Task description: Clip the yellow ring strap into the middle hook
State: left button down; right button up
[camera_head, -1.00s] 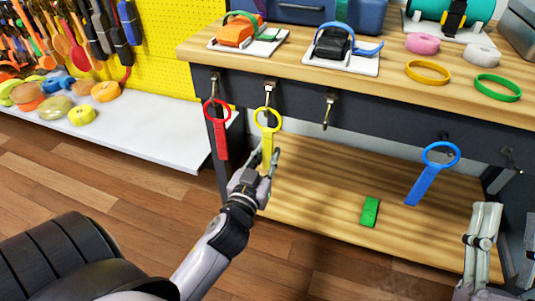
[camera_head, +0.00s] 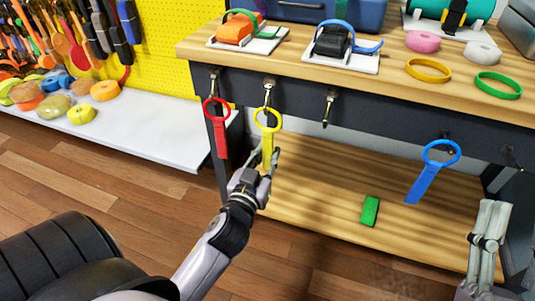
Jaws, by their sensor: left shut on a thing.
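The yellow ring strap (camera_head: 267,121) is upright below the second hook from the left (camera_head: 269,90). Its ring top is at the hook's lower end; I cannot tell whether the hook passes through it. My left gripper (camera_head: 267,161) is shut on the strap's lower part. The middle hook (camera_head: 329,108) is bare, to the right of the yellow strap. My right gripper (camera_head: 494,205) is at the lower right, away from the straps; whether its fingers are apart is unclear.
A red ring strap (camera_head: 218,125) hangs on the leftmost hook, close to the yellow one. A blue ring strap (camera_head: 431,172) hangs tilted at the right. The rightmost hook (camera_head: 513,158) looks bare. A green block (camera_head: 370,211) lies on the lower shelf (camera_head: 315,210).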

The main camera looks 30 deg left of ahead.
pick_arm(q)
jog(key=c, duration=1.4)
grip_release()
jog(key=shift+o, duration=0.2)
jog(key=v, duration=0.7)
jog(key=shift+s, duration=0.25)
